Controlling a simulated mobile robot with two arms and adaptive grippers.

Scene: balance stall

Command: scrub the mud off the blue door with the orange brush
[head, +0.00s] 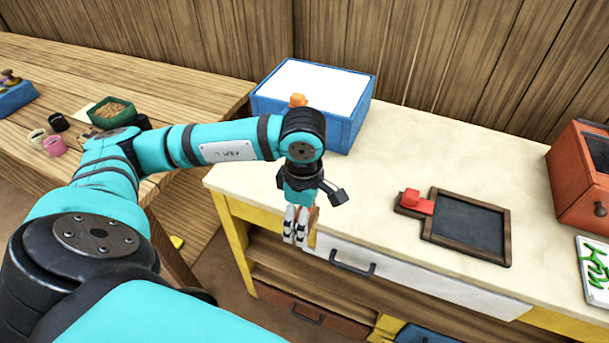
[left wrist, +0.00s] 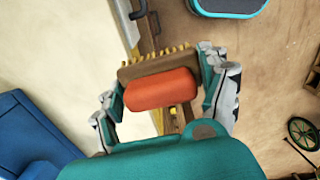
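My left gripper (head: 299,225) hangs just in front of the counter's front edge, near the left end of the white drawer. In the left wrist view its fingers (left wrist: 168,100) are closed on the sides of the brush, which has an orange grip (left wrist: 162,89), a brown back and tan bristles. The fingers hide most of the brush in the head view. A blue panel (head: 425,335), which looks like the blue door, shows only at the bottom edge of the head view, low under the counter. Any mud on it cannot be made out. My right gripper is not in view.
A blue box (head: 345,130) with a white top stands on the counter (head: 400,150) behind my gripper. A dark framed tray (head: 470,228) with a red block lies to the right. A wooden table (head: 190,85) stands left.

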